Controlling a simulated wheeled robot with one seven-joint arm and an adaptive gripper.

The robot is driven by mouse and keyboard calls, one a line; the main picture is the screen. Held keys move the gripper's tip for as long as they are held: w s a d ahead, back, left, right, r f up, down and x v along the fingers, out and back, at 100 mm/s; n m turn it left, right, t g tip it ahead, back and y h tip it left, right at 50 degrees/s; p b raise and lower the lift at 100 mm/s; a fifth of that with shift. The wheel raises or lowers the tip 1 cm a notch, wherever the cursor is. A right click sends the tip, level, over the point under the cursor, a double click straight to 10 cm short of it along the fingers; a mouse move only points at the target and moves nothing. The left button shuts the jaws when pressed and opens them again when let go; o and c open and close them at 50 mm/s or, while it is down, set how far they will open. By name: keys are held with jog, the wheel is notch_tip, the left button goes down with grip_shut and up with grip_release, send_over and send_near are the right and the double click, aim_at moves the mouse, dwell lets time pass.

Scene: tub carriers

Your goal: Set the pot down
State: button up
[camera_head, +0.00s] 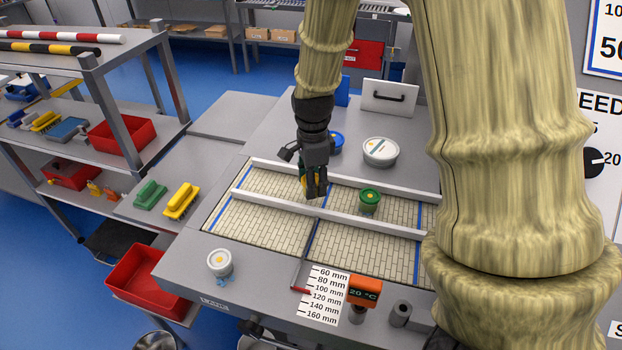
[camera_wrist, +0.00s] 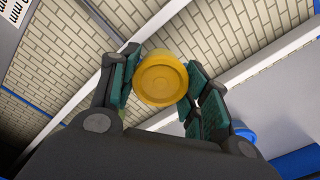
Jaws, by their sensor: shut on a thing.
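A yellow pot (camera_wrist: 160,78) sits between the two fingers of my gripper (camera_head: 316,188) in the wrist view, with a green pad on each side of it. My gripper is shut on it. In the head view only a bit of yellow (camera_head: 306,183) shows behind the fingers. The gripper points down over the brick-patterned surface (camera_head: 265,182), between the two long white rails. I cannot tell whether the pot touches that surface.
A green pot (camera_head: 369,198) stands to the right in the same lane. A white tub (camera_head: 380,151) and a blue-lidded pot (camera_head: 336,142) stand behind the far rail (camera_head: 385,185). A small white pot (camera_head: 220,262) stands front left. The lane left of my gripper is clear.

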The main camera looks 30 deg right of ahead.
jog(key=shift+w+d+f+p, duration=0.1)
jog(key=shift+w+d+p, duration=0.2)
jog(key=shift+w, duration=0.4)
jog(key=shift+w+d+f+p, duration=0.1)
jog(key=shift+w+d, duration=0.25)
jog(key=shift+w, duration=0.35)
jog(key=shift+f+p, duration=0.65)
jog(key=shift+f, duration=1.05)
jog(key=shift+f, duration=0.15)
jog(key=o, duration=1)
jog(key=shift+r+b, duration=1.7)
jog(key=shift+r, duration=4.45)
